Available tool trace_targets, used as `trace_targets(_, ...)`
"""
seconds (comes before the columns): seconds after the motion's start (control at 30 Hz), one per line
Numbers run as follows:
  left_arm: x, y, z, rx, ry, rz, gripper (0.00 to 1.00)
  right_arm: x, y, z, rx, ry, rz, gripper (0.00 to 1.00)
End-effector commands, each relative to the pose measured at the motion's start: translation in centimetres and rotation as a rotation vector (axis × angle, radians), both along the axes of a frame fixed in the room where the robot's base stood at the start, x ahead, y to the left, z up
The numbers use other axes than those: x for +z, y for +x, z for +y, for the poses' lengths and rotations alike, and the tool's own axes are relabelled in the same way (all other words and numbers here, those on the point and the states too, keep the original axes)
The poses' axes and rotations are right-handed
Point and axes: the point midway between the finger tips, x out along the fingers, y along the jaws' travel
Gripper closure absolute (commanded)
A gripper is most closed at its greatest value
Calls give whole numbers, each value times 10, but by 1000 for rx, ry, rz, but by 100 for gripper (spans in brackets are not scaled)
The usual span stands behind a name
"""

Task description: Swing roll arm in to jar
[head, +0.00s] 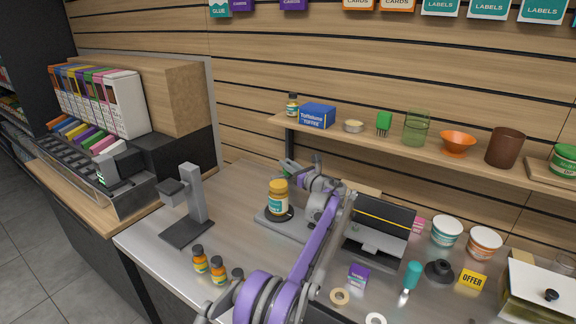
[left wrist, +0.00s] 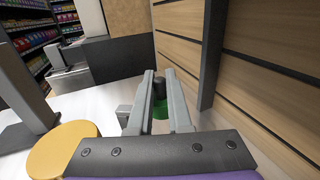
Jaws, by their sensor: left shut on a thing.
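The jar (head: 278,198), amber with a yellow lid and a pale label, stands upright on a dark round stand on a grey base plate (head: 268,219). Its yellow lid (left wrist: 62,148) shows at the lower left of the left wrist view. My left gripper (head: 293,171) is just behind the jar in the head view. In the left wrist view its fingers (left wrist: 160,80) are shut on a dark upright knob (left wrist: 159,91), with a green part (left wrist: 160,113) below it. This looks like the roll arm; most of it is hidden by my gripper and the jar. My right gripper is out of view.
A grey post stand (head: 194,197) is left of the jar, with small orange bottles (head: 200,259) in front. A black and grey machine (head: 380,232) is to the right. A wooden shelf (head: 350,134) runs behind. Bare counter lies left of the jar.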

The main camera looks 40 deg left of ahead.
Motion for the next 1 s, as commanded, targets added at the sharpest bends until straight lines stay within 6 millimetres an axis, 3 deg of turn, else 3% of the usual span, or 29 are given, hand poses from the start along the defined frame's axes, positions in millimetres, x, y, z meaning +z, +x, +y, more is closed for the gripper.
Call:
trace_targets(0.77,0,0,0,-1,0,-1,100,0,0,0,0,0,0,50)
trace_targets(1.0,-2,-2,-3,-79,1,1,100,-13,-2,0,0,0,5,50)
